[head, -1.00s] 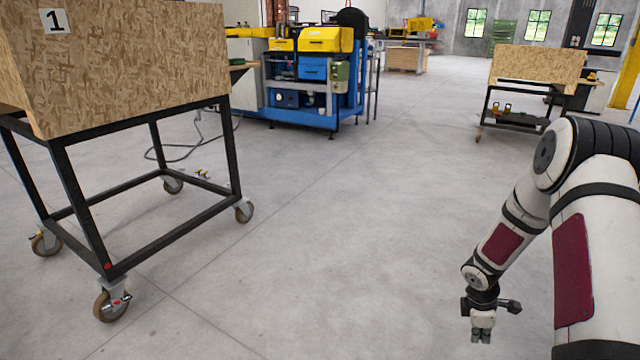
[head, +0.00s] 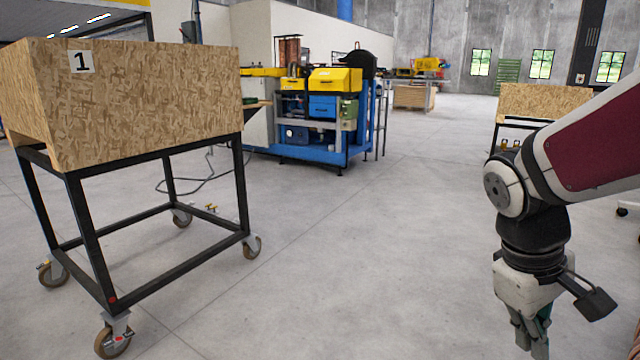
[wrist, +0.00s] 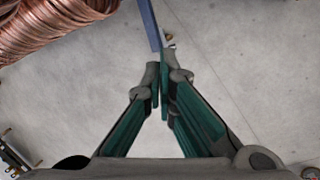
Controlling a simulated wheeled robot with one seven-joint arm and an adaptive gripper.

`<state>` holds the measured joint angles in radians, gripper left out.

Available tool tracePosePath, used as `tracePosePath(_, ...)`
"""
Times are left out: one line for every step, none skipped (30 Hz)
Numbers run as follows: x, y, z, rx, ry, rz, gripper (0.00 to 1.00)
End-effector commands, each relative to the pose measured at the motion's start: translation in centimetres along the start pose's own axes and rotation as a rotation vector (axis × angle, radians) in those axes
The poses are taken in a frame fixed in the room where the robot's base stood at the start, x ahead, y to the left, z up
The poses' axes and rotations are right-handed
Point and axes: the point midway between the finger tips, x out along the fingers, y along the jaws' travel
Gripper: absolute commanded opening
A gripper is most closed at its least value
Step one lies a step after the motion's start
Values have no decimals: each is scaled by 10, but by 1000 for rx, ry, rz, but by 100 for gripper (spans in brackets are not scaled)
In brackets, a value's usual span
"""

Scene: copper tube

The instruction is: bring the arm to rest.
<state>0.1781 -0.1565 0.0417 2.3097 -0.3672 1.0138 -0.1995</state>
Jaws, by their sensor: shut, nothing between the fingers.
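My gripper (head: 540,338) hangs fingers-down at the lower right in the head view, below my bent arm. In the wrist view my gripper (wrist: 159,85) is shut, its green-lined fingers meeting at the tips with nothing between them. Copper tube (wrist: 60,28) in a thick coiled bundle shows at the upper left of the wrist view, apart from the fingers. My gripper is over bare concrete floor.
A wheeled cart (head: 150,100) marked 1 stands at the left. A blue and yellow machine (head: 320,115) is at the back centre. Another wooden-topped cart (head: 540,102) stands behind my arm. The floor (head: 330,270) between is clear. A blue bar (wrist: 150,22) shows above the fingertips in the wrist view.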

Motion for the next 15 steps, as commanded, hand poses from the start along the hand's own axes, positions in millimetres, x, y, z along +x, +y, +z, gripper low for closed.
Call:
tracePosePath(-12,-12,14,35,16,-14,0)
tracePosePath(-17,-19,22,57,20,-28,0)
tracePosePath(-23,-29,33,85,28,-45,0)
tracePosePath(-27,-36,41,104,33,-58,0)
tracePosePath(-31,-44,49,124,37,-73,0)
tracePosePath(-36,-54,59,148,44,-94,0)
tracePosePath(-38,-61,67,165,48,-108,0)
tracePosePath(-41,-68,74,181,52,-124,0)
tracePosePath(-44,-77,83,199,57,-144,0)
tracePosePath(-46,-83,90,213,60,-157,0)
tracePosePath(-47,-89,95,224,63,-172,0)
tracePosePath(-48,-96,103,237,66,-189,0)
tracePosePath(-49,-101,107,247,69,-202,0)
tracePosePath(-50,-106,112,254,70,-213,0)
tracePosePath(-51,-112,118,264,74,-229,0)
